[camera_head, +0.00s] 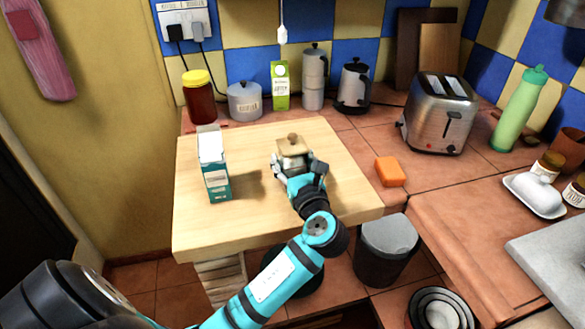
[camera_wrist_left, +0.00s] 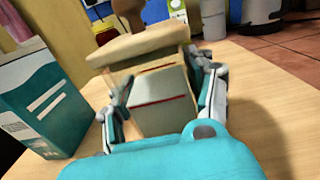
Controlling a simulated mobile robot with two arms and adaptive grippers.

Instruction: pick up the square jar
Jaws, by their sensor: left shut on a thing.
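The square jar (camera_head: 292,146) has a wooden lid with a knob and stands on the wooden board in the head view. In the left wrist view the jar (camera_wrist_left: 160,100) fills the middle, with a pale body, a red line and a tan lid above. My left gripper (camera_head: 297,164) is shut on the jar, with one finger on each side of its body; it also shows in the left wrist view (camera_wrist_left: 165,105). I cannot tell whether the jar's base touches the board. My right gripper is not in view.
A teal and white carton (camera_head: 215,172) stands left of the jar on the wooden board (camera_head: 260,228). Behind are a yellow-lidded jar (camera_head: 200,98), a pot (camera_head: 244,103), a green carton (camera_head: 281,87) and a kettle (camera_head: 353,88). An orange sponge (camera_head: 390,171) and a toaster (camera_head: 440,113) are to the right.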

